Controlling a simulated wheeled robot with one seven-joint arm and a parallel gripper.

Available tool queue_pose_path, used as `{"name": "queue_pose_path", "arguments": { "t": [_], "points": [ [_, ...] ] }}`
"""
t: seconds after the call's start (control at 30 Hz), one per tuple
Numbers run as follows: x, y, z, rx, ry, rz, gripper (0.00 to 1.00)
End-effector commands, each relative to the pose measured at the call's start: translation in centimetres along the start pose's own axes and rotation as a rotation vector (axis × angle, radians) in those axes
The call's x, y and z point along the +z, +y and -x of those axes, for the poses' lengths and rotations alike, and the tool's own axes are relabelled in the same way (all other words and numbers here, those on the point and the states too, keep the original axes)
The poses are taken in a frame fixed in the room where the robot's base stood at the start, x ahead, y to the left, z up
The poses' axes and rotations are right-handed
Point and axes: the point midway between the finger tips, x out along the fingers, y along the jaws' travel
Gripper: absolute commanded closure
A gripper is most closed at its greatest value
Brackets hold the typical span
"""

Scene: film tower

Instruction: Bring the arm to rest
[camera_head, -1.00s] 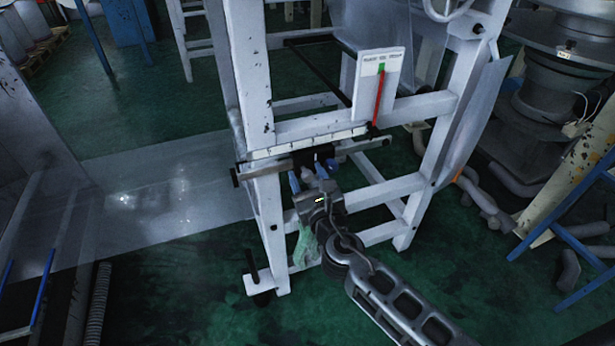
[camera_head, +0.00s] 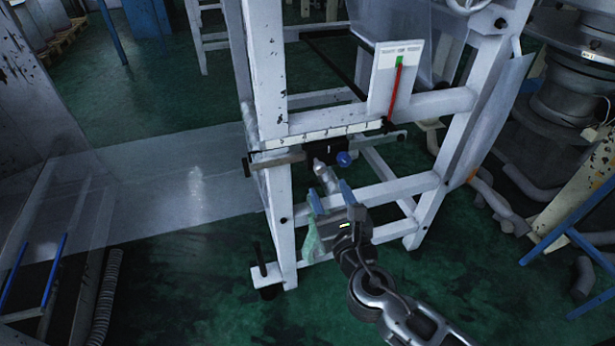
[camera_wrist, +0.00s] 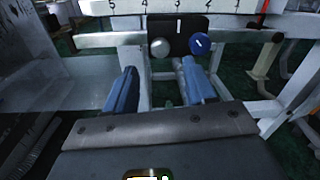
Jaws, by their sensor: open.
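My gripper (camera_head: 331,196) is open in front of the white metal frame (camera_head: 282,225). Its two blue fingers point toward a black block (camera_head: 322,150) on the frame's cross rail, and I see nothing held between them. The block carries a blue knob (camera_head: 344,159) and a silver knob (camera_head: 318,165). In the wrist view the fingers (camera_wrist: 160,88) lie below and apart from the silver knob (camera_wrist: 160,47) and blue knob (camera_wrist: 199,43). The black block (camera_wrist: 178,28) sits under a numbered scale (camera_wrist: 180,5).
A gauge plate with a red pointer (camera_head: 396,92) stands on the frame above the block. A clear sheet (camera_head: 180,190) spreads left of the frame. Grey machinery and pipes (camera_head: 500,215) stand right. Green floor (camera_head: 190,290) is open in front.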

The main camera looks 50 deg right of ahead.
Motion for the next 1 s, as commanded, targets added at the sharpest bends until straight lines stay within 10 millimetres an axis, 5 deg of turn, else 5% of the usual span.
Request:
{"name": "queue_pose_path", "arguments": {
  "t": [0.3, 0.47, 0.73, 1.0],
  "points": [
    [-0.2, 0.0, 0.2, 0.007, 0.008, -0.018, 0.45],
    [-2.1, 0.2, 3.3, 0.084, 0.101, -0.255, 0.45],
    [-4.1, 1.0, 14.8, 0.199, 0.482, -1.171, 0.45],
    [0.5, 0.1, 25.1, 0.039, 0.868, -2.162, 0.45]
  ]
}}
